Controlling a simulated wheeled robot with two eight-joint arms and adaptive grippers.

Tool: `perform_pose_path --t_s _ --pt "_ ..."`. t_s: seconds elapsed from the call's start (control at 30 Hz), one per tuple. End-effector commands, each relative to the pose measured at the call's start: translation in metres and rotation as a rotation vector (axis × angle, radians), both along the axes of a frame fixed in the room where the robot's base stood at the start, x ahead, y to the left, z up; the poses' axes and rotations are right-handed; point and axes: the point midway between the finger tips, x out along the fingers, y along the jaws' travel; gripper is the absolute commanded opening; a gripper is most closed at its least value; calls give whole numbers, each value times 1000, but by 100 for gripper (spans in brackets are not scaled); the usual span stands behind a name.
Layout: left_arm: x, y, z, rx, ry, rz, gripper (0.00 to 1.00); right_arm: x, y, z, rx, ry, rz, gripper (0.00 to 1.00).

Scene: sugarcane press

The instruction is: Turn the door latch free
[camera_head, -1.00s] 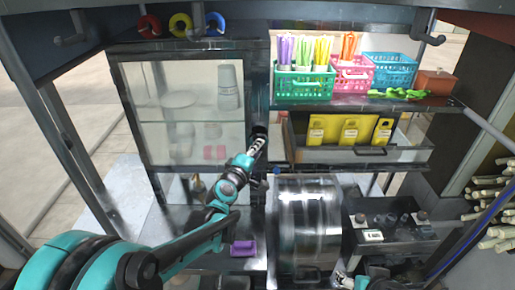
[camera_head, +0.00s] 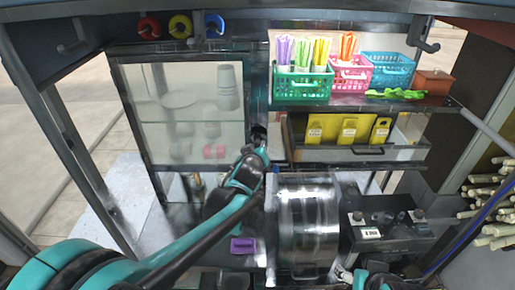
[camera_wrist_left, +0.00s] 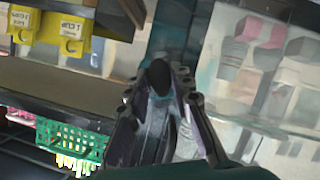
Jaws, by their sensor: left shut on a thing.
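The glass-fronted cabinet door (camera_head: 182,105) is at the left in the head view, and it looks closed. The dark oval latch knob (camera_wrist_left: 158,78) sits at the door's right side frame. In the wrist view it lies between the fingertips of my left gripper (camera_wrist_left: 158,92). My left gripper (camera_head: 260,136) is shut on the latch in the head view and hides most of it. How far the latch is turned cannot be told. My right gripper (camera_head: 345,274) shows only in part at the bottom edge, beside the metal drum.
Right of the door are a shelf with green (camera_head: 302,86), pink and blue baskets and a drawer (camera_head: 355,153) with yellow tags. Below stand a shiny metal drum (camera_head: 308,225) and a dark control box (camera_head: 390,232). A purple block (camera_head: 242,245) lies on the counter.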

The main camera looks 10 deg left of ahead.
Motion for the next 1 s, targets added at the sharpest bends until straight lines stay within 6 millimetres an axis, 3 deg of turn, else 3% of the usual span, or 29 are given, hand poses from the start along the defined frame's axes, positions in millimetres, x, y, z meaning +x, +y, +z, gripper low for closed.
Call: perform_pose_path --t_s 0.5,1.0 --pt "-1 -2 -2 313 68 1 0 0 0 -4 0 0 0 70" --pt "-1 -1 -2 361 79 2 0 0 0 -4 0 0 0 70"
